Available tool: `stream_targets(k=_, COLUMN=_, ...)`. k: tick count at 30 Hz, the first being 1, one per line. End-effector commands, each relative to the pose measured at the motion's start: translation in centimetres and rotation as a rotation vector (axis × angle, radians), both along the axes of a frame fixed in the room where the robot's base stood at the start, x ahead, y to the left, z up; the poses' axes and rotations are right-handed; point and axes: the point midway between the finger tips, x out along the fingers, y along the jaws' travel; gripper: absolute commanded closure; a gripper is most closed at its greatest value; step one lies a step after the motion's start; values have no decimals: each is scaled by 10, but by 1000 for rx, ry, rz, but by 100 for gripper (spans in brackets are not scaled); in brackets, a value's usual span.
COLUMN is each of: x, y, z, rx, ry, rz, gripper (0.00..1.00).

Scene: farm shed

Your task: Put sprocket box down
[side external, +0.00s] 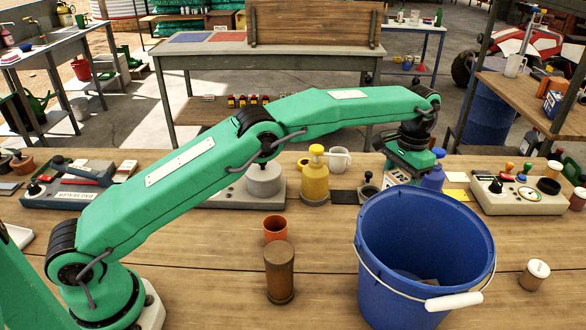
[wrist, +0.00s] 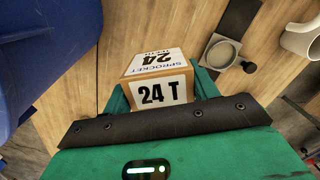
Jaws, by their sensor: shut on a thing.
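The sprocket box (wrist: 160,80) is a small tan carton with white labels reading "SPROCKET 24" and "24 T". It sits between the green jaws of my gripper (wrist: 158,96), which is shut on it. In the side external view my gripper (side external: 402,176) is over the far part of the bench, behind the blue bucket, and the box (side external: 395,179) shows only in part there. I cannot tell whether the box touches the bench top.
The blue bucket (side external: 385,250) stands close in front of my gripper and at the left of the wrist view. A black-knobbed tool (side external: 368,190), yellow bottle (side external: 315,180), blue bottle (side external: 434,178) and white mug (side external: 340,160) are nearby. Bare wood (side external: 180,270) lies at front left.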

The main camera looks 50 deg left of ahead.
Motion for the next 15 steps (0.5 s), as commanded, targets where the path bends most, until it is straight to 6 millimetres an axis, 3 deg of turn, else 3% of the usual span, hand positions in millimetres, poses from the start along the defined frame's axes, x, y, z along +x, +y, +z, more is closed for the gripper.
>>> stream_targets(k=15, x=0, y=0, z=-48, rx=0, ry=0, rz=0, gripper=71)
